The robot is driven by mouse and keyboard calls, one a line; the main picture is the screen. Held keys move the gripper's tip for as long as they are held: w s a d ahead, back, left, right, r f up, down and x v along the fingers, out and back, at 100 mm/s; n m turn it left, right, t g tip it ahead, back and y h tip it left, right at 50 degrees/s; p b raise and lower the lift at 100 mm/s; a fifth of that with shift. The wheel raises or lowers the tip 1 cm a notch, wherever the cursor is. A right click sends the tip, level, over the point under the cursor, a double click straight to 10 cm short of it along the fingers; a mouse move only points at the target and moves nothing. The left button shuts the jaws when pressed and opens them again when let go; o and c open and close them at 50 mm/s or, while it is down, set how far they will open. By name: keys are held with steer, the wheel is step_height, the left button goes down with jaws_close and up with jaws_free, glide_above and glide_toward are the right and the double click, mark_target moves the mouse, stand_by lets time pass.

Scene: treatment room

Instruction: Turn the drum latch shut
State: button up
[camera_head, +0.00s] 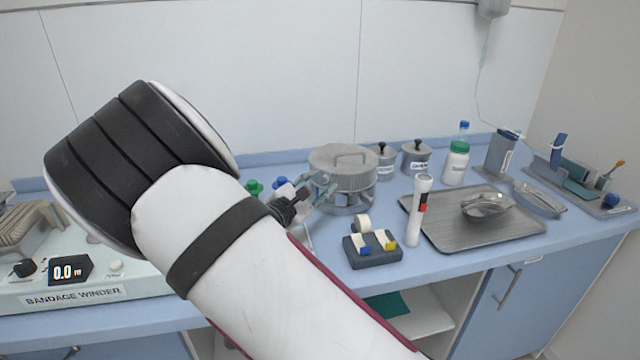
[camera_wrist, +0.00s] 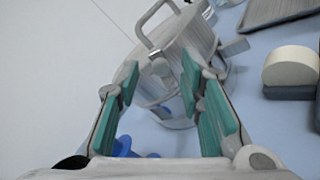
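The metal drum (camera_head: 343,172) stands on the blue counter, its lid closed with a bar handle on top. It also shows in the wrist view (camera_wrist: 205,42), tilted in the picture. A small grey tab (camera_wrist: 234,47) juts from its right side there; I cannot tell whether it is the latch. Another small grey piece shows on the drum's near side, between my fingers. My gripper (camera_wrist: 159,72) is open, with teal finger pads apart and nothing clearly held. In the head view my gripper (camera_head: 318,193) is at the drum's left front, partly hidden behind my arm.
A dark holder (camera_head: 375,257) with tape rolls and a white upright tube (camera_head: 419,212) stand right of the drum's front. Two lidded pots (camera_head: 416,158) and a metal tray (camera_head: 428,222) are further right. Blue- and green-capped bottles stand left. The bandage winder (camera_head: 130,283) is at the left.

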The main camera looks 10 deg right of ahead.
steer(key=shift+w+d, duration=0.3)
steer(key=shift+d, duration=0.05)
steer(key=shift+c, duration=0.3)
jaws_close()
steer(key=shift+a+r+n+p, duration=0.1)
steer(key=shift+n+p, duration=0.35)
steer(key=shift+n, duration=0.05)
steer(key=shift+w+a+n+p, duration=0.2)
steer(key=shift+n+p, duration=0.2)
steer(key=shift+n, duration=0.6)
